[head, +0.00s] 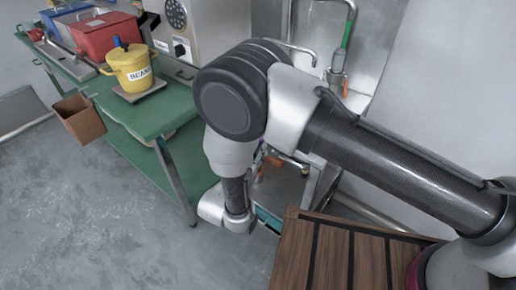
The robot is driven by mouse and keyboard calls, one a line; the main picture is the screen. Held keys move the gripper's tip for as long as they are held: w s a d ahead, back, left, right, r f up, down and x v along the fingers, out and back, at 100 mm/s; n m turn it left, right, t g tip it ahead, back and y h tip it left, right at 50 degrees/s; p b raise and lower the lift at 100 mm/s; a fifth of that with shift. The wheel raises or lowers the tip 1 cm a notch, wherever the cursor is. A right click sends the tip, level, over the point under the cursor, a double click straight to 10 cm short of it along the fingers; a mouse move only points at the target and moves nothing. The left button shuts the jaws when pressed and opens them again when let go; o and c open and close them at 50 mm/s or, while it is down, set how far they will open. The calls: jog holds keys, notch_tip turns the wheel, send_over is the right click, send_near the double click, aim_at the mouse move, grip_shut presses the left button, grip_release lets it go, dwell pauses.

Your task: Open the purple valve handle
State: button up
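I cannot clearly make out the purple valve handle. A small purplish patch (258,154) shows just right of my forearm, below the sink area, but it is too small and too covered to identify. My arm reaches across the middle of the view, with its elbow high in front of the sink and its wrist pointing down at the lower centre. My gripper is not visible; the wrist and forearm hide whatever lies behind them.
A green table (150,115) at the left bears a yellow pot (130,70) labelled BEANS and a red container (103,37). A brown bin (78,118) hangs from its edge. A wooden slatted surface (335,255) lies lower right. The grey floor at lower left is clear.

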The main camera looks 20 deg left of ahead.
jog(key=shift+w, duration=0.15)
grip_shut()
jog(key=w+a+f+n+g+h, duration=0.2)
jog(key=a+f+n, duration=0.4)
jog(key=n, duration=0.9)
jog(key=shift+w+a+f+n+g+h, duration=0.35)
jog(key=shift+w+a+n+g+h, duration=0.05)
jog(key=shift+g, duration=0.1)
dwell(0.4)
dwell(0.3)
